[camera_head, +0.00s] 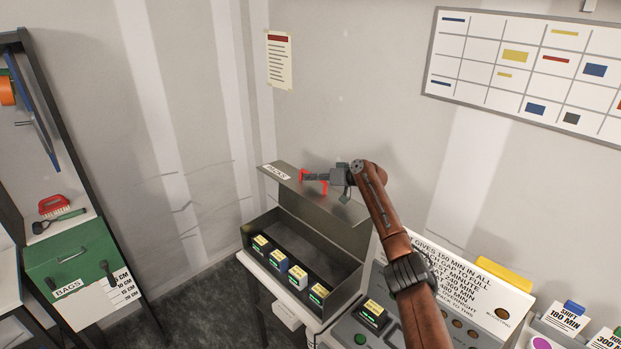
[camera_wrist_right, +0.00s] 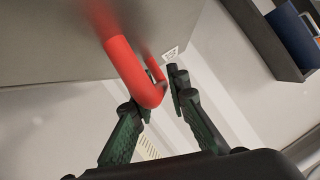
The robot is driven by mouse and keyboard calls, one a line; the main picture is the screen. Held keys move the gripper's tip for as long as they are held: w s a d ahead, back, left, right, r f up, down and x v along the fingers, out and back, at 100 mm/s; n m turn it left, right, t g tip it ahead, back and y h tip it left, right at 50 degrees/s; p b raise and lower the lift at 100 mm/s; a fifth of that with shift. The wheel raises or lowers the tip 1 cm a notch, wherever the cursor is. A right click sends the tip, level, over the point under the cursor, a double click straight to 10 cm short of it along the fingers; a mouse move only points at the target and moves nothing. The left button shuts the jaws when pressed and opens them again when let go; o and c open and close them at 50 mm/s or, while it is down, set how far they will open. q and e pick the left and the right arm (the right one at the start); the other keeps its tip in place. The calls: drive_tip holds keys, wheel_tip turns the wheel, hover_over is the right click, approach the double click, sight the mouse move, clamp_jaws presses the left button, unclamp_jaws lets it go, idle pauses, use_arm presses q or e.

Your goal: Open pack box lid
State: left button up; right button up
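The pack box (camera_head: 345,293) is a dark metal box on the bench, and its grey lid (camera_head: 338,222) stands raised, so the inside shows. Several small packs with yellow tops (camera_head: 298,272) sit in a row along its front. A red handle (camera_head: 304,176) is on the lid, and it shows large in the wrist view (camera_wrist_right: 128,70). My right gripper (camera_head: 312,178) is at the handle. In the wrist view its green-black fingers (camera_wrist_right: 158,94) are apart, on either side of the red bar, with a small gap at the right finger. My left gripper is out of view.
A sloped panel with printed text (camera_head: 462,280) and another pack (camera_head: 373,311) stand right of the box, below my right arm. A green cabinet marked BAGS (camera_head: 75,262) is at the left. The wall is behind the lid.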

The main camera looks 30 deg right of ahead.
drive_tip(key=o, duration=0.3)
drive_tip(key=shift+r, duration=0.1)
